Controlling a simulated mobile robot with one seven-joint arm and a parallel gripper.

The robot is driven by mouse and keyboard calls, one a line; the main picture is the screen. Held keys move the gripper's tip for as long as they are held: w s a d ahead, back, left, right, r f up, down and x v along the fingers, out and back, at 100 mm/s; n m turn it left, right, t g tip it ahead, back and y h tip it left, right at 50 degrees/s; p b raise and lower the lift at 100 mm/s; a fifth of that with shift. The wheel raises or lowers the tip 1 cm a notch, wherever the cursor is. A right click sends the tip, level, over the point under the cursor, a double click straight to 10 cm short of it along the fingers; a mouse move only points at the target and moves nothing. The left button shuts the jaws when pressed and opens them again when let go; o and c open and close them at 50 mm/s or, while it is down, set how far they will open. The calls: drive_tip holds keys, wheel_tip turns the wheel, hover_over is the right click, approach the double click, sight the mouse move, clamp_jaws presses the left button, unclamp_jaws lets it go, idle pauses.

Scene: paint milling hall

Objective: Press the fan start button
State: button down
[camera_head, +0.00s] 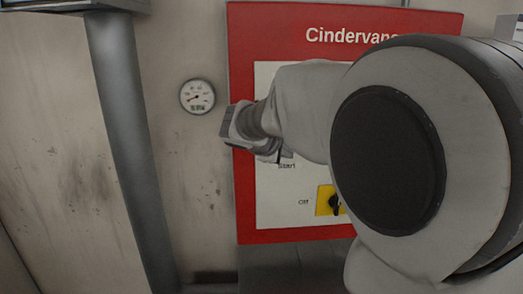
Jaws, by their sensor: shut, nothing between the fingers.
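A red control panel (345,18) headed "Cindervane", the end of the word covered, hangs on the wall with a pale inner plate (290,216). A "Start" label (287,166) shows on the plate just below my gripper. No start button can be made out; my arm covers the plate above and to the right of the label. My gripper (270,158) is shut and empty in front of the panel's left part. Whether it touches the panel cannot be told. A yellow switch plate with a black knob (325,199) sits lower down beside an "Off" label.
A round gauge (197,96) is on the wall left of the panel. A grey vertical pipe (130,130) runs down at the left. The stained wall between pipe and panel is otherwise bare. My arm fills the right side.

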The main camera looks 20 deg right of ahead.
drive_tip(key=shift+s+a+b, duration=0.25)
drive_tip(key=shift+s+b, duration=0.25)
drive_tip(key=shift+s, duration=0.75)
drive_tip(key=shift+s+a+b, duration=0.25)
drive_tip(key=shift+s+b, duration=0.25)
drive_tip(key=shift+s, duration=0.7)
drive_tip(key=s+a+f+m+y, duration=0.2)
drive_tip(key=s+a+f+m, duration=0.1)
drive_tip(key=s, duration=0.5)
drive_tip(key=s+a+f+m+g+y, duration=0.1)
drive_tip(key=s+a+f+m+y, duration=0.2)
drive_tip(key=s, duration=0.5)
drive_tip(key=s+a+f+m+g+y, duration=0.1)
drive_tip(key=s+a+f+m+y, duration=0.2)
drive_tip(key=s, duration=0.5)
drive_tip(key=shift+s+f+m, duration=0.25)
drive_tip(key=shift+f+m, duration=0.2)
drive_tip(key=shift+m, duration=0.15)
